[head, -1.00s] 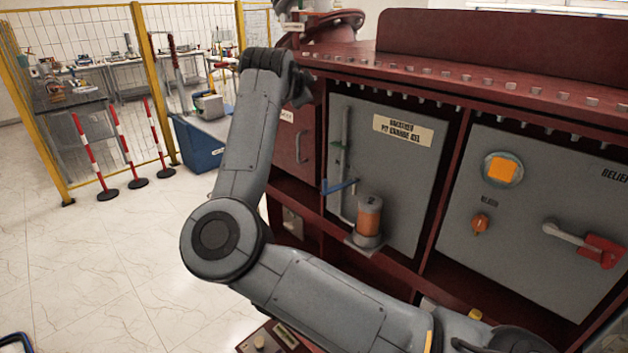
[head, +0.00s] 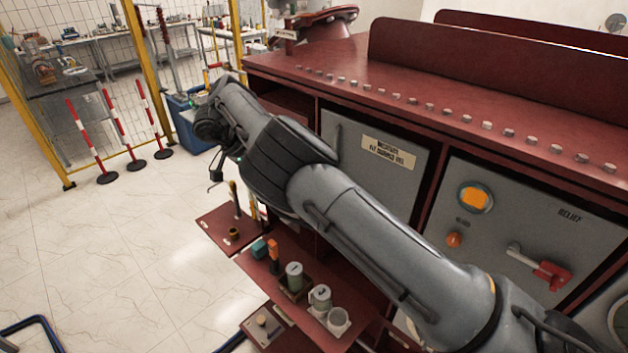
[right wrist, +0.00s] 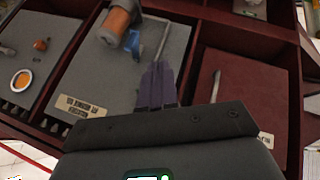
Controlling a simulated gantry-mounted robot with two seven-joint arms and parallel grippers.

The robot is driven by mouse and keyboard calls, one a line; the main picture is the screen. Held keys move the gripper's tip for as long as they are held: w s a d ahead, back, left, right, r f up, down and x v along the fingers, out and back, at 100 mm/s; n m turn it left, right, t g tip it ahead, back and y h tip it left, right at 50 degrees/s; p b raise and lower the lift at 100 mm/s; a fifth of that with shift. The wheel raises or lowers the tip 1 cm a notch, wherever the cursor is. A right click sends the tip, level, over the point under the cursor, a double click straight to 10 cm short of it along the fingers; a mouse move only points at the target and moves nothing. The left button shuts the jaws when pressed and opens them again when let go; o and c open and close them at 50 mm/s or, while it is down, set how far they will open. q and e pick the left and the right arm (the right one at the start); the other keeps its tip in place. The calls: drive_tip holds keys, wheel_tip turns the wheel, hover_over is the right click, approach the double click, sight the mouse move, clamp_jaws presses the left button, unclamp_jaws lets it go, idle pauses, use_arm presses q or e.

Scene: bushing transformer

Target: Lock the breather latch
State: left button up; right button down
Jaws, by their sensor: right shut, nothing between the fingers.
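The breather (right wrist: 117,22), an orange canister with a grey end, shows at the top of the right wrist view, where the picture is upside down. A blue latch lever (right wrist: 132,42) sits beside it, next to a thin grey pipe (right wrist: 163,42) on the grey panel (right wrist: 88,75). My right gripper (right wrist: 157,70) is shut and empty. Its dark fingers point toward the pipe and overlap its end in the picture; I cannot tell whether they touch. In the head view my right arm hides the breather and lever. My left gripper is not in view.
A panel with an orange knob (head: 454,240) and red-handled lever (head: 550,274) lies to the right. A lower red shelf (head: 262,282) holds several small canisters. Open floor (head: 120,260) lies left, before a yellow fence (head: 145,75) and striped posts (head: 86,138).

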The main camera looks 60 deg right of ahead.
drive_tip(key=shift+w+a+r+n, duration=0.1)
drive_tip(key=shift+a+r+n, duration=0.3)
drive_tip(key=shift+a+r, duration=0.25)
drive_tip(key=shift+d, duration=0.15)
drive_tip(key=s+d+f+b, duration=0.1)
drive_tip(key=s+d+f, duration=0.4)
drive_tip(key=s+f, duration=0.3)
idle(0.4)
drive_tip(key=shift+s, duration=0.1)
idle(0.3)
